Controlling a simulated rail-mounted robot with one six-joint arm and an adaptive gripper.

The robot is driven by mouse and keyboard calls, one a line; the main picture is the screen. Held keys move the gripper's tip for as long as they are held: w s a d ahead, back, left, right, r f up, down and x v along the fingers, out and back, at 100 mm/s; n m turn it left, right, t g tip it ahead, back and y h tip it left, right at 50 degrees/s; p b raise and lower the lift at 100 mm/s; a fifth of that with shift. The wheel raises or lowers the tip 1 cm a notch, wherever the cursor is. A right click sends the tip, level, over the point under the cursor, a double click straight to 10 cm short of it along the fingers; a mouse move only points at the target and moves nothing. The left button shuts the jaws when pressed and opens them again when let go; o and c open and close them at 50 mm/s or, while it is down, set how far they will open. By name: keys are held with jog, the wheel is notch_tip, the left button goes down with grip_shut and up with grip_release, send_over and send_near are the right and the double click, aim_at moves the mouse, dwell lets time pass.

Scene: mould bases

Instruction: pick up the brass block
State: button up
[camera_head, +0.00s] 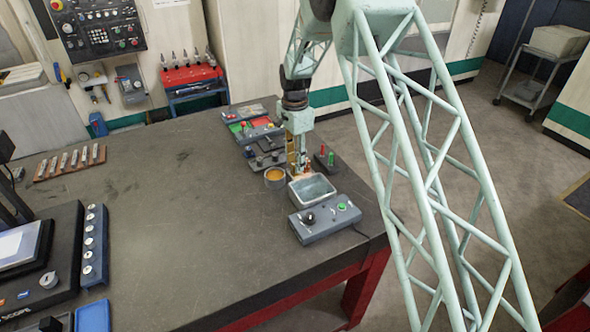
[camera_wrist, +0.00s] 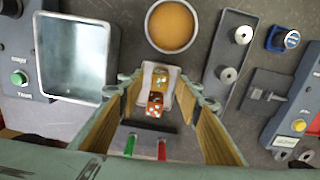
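In the wrist view a small brass-yellow block (camera_wrist: 168,76) lies in a pale holder or small tray (camera_wrist: 147,72). A brown-orange piece with white spots (camera_wrist: 155,104) is right beside it, on the side closer to my wrist; I cannot tell whether the two are joined. My gripper (camera_wrist: 166,91) is open, its two fingers on either side of the holder with gaps to the block. In the head view my gripper (camera_head: 298,168) points down at the bench behind a metal tray, and the block is too small to make out there.
A metal tray (camera_head: 325,196) and an orange-filled round dish (camera_head: 275,174) stand close by. A control box (camera_head: 326,219) is in front. A stand with green and red pins (camera_head: 326,159) is to the right. The bench's left middle (camera_head: 180,210) is clear.

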jog(key=shift+f, duration=0.95)
grip_shut()
